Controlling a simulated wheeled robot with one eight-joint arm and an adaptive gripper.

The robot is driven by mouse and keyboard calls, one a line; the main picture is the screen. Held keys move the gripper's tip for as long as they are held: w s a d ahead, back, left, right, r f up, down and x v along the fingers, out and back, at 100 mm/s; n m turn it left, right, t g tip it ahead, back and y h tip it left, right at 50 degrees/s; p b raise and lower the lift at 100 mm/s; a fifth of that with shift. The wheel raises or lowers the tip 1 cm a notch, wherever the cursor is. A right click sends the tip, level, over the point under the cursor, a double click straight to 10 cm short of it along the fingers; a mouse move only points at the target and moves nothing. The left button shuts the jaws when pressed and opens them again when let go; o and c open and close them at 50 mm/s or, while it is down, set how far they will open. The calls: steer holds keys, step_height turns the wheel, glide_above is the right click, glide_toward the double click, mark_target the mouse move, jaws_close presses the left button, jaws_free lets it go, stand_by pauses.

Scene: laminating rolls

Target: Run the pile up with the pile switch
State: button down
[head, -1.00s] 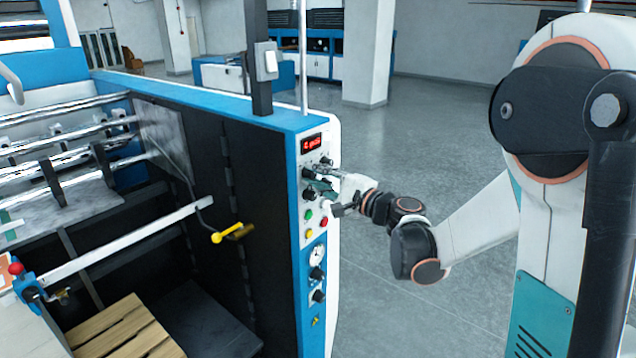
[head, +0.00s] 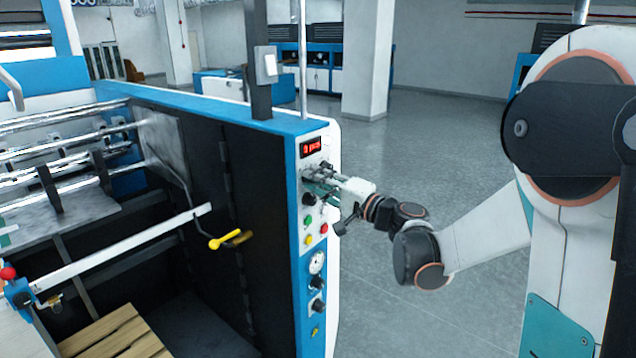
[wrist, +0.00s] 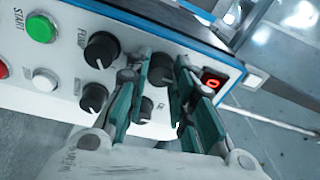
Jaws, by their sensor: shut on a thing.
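My gripper (head: 314,178) is at the upper part of the machine's control panel (head: 307,270). In the wrist view its two green-sided fingers (wrist: 162,75) are closed on a black knob (wrist: 160,68). The fingers hide part of that knob, and I cannot read its label. A red-digit display (head: 311,147) sits above my gripper; it also shows in the wrist view (wrist: 212,84). The wooden pallet (head: 115,335) is low inside the machine at the bottom left of the head view, with no stack visible on it.
Other black knobs (wrist: 101,49) and a green START button (wrist: 40,29) are close to my fingers. A yellow-handled lever (head: 228,240) hangs on the machine's dark inner side. A post with a white switch box (head: 265,66) rises above. Open floor (head: 440,130) lies behind.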

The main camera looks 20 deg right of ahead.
steer(key=c, duration=1.3)
jaws_free()
steer(key=shift+c, duration=0.2)
steer(key=r+v, duration=0.1)
steer(key=v, duration=1.1)
steer(key=shift+f, duration=0.5)
steer(key=shift+f, duration=0.1)
